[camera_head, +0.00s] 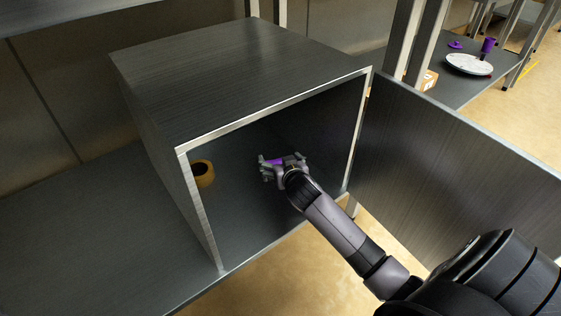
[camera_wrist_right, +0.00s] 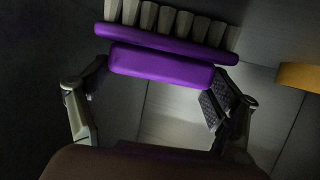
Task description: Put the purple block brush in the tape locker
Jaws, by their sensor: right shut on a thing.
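The tape locker (camera_head: 225,85) is a dark metal box on a shelf with its front open. A yellow tape roll (camera_head: 203,173) stands inside at the left; part of it also shows in the right wrist view (camera_wrist_right: 298,76). My right gripper (camera_head: 272,165) reaches through the opening into the locker. It is shut on the purple block brush (camera_head: 277,161). In the right wrist view the brush (camera_wrist_right: 160,66) lies across the fingers, its pale bristles pointing away from the gripper. Whether it touches the locker floor is unclear. My left gripper is not in view.
The locker door (camera_head: 440,165) stands open to the right, beside my right arm. A far shelf at the upper right holds a white plate (camera_head: 468,64), purple items (camera_head: 488,45) and a cardboard box (camera_head: 429,80). The shelf left of the locker is clear.

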